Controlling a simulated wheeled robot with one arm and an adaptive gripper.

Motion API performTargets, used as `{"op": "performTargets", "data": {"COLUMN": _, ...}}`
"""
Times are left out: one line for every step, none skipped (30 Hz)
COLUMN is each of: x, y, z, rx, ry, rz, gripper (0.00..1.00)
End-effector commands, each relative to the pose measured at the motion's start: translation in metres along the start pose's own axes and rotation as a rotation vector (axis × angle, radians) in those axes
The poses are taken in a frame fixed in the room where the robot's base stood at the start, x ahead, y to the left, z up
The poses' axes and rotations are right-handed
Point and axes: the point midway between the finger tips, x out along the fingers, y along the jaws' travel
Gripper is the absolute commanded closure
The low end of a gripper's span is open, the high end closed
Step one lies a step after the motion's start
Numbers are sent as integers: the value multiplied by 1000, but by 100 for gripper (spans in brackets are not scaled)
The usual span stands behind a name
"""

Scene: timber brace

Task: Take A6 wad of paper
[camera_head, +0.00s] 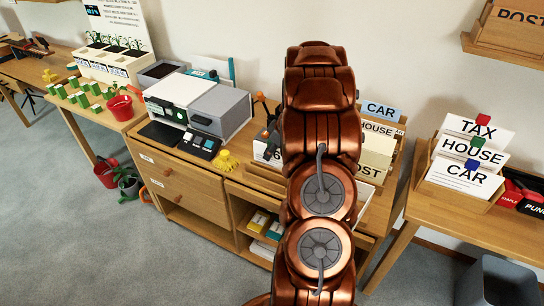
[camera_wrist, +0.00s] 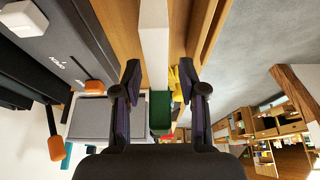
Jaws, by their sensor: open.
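My gripper (camera_wrist: 160,72) is open in the wrist view, with one dark finger on each side. A white block-like thing (camera_wrist: 154,40) shows beyond and between the fingertips, with wood on both sides. It may be the A6 wad of paper, but I see no label on it there. I cannot tell if the fingers touch it. In the head view, my arm covers the middle of the desk and hides my gripper.
The printer (camera_head: 200,105) stands left on the wooden cabinet (camera_head: 180,190). A holder with CAR (camera_head: 380,110), HOUSE and POST cards stands right of my arm. Another card holder (camera_head: 455,200) is on the right table. A dark device (camera_wrist: 70,50) lies close left in the wrist view.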

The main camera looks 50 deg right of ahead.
Motion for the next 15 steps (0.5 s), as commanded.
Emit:
{"op": "performTargets", "data": {"x": 4, "y": 0, "z": -1, "rx": -1, "ry": -1, "rz": -1, "gripper": 58}}
{"op": "performTargets", "data": {"x": 7, "y": 0, "z": -1, "rx": -1, "ry": -1, "rz": 0, "gripper": 58}}
{"op": "performTargets", "data": {"x": 10, "y": 0, "z": -1, "rx": -2, "ry": 0, "rz": 1, "gripper": 58}}
{"op": "performTargets", "data": {"x": 11, "y": 0, "z": -1, "rx": -2, "ry": 0, "rz": 2, "gripper": 58}}
{"op": "performTargets", "data": {"x": 13, "y": 0, "z": -2, "rx": -2, "ry": 0, "rz": 3, "gripper": 58}}
{"op": "performTargets", "data": {"x": 14, "y": 0, "z": -2, "rx": -3, "ry": 0, "rz": 3, "gripper": 58}}
{"op": "performTargets", "data": {"x": 15, "y": 0, "z": -2, "rx": -3, "ry": 0, "rz": 3, "gripper": 58}}
{"op": "performTargets", "data": {"x": 16, "y": 0, "z": -2, "rx": -4, "ry": 0, "rz": 3, "gripper": 58}}
{"op": "performTargets", "data": {"x": 16, "y": 0, "z": -2, "rx": -4, "ry": 0, "rz": 3, "gripper": 58}}
{"op": "performTargets", "data": {"x": 16, "y": 0, "z": -2, "rx": -4, "ry": 0, "rz": 3, "gripper": 58}}
{"op": "performTargets", "data": {"x": 16, "y": 0, "z": -2, "rx": -4, "ry": 0, "rz": 3, "gripper": 58}}
{"op": "performTargets", "data": {"x": 16, "y": 0, "z": -2, "rx": -4, "ry": 0, "rz": 3, "gripper": 58}}
{"op": "performTargets", "data": {"x": 16, "y": 0, "z": -2, "rx": -4, "ry": 0, "rz": 3, "gripper": 58}}
{"op": "performTargets", "data": {"x": 16, "y": 0, "z": -2, "rx": -4, "ry": 0, "rz": 3, "gripper": 59}}
{"op": "performTargets", "data": {"x": 16, "y": 0, "z": -2, "rx": -4, "ry": 0, "rz": 2, "gripper": 64}}
